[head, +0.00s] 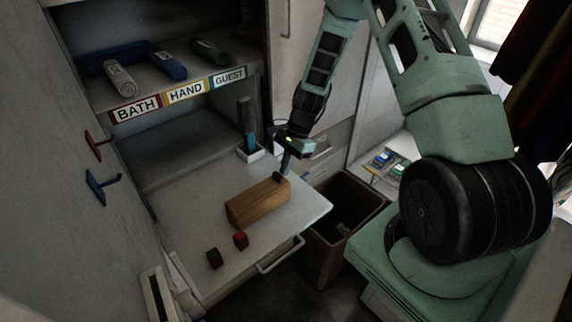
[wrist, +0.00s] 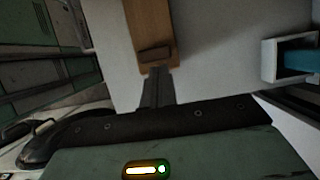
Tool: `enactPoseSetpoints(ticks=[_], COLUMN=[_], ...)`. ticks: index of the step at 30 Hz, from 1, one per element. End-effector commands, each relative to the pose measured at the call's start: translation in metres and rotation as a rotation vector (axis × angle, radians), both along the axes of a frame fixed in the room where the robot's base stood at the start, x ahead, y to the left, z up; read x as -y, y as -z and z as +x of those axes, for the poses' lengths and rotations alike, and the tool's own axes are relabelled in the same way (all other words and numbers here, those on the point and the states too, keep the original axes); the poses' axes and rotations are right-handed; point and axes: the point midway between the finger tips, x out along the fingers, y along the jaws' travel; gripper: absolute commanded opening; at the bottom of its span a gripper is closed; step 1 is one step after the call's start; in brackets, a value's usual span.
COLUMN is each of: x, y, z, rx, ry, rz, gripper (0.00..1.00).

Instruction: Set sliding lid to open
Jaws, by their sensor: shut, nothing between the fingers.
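A long wooden box (head: 256,207) with a wooden top lies on the pale pull-out surface. It also shows in the wrist view (wrist: 148,25), with a small dark wooden bar (wrist: 155,54) across its near end. I take the top to be the sliding lid; I cannot tell whether it is slid at all. My gripper (head: 282,176) is shut, pointing down at the right end of the box. In the wrist view its closed fingers (wrist: 157,72) reach the box's end beside the bar. I cannot tell whether they touch it.
Two small blocks, dark green (head: 214,258) and red (head: 240,240), lie in front of the box. A white holder (head: 251,153) with a blue-handled item stands behind. An open brown bin (head: 345,215) is to the right. A shelf (head: 150,88) holds rolled towels.

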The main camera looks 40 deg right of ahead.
Motion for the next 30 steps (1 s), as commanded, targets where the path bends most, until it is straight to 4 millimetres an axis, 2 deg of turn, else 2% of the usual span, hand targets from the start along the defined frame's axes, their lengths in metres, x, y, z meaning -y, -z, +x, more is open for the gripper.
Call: enactPoseSetpoints(ticks=[4, 6, 8, 15, 18, 22, 30], x=[-0.002, -0.011, -0.023, -0.087, -0.104, -0.114, -0.115], y=[0.0, 0.0, 0.001, 0.0, 0.0, 0.0, 0.0], z=[0.0, 0.0, 0.0, -0.003, -0.003, -0.004, -0.004], rx=[-0.001, 0.0, 0.001, -0.001, 0.001, -0.001, 0.0], ry=[-0.001, -0.004, -0.007, -0.007, -0.005, -0.001, 0.0], rz=[0.0, 0.001, 0.001, 0.001, 0.0, 0.0, 0.0], gripper=[0.0, 0.0, 0.0, 0.0, 0.0, 0.0, 0.0])
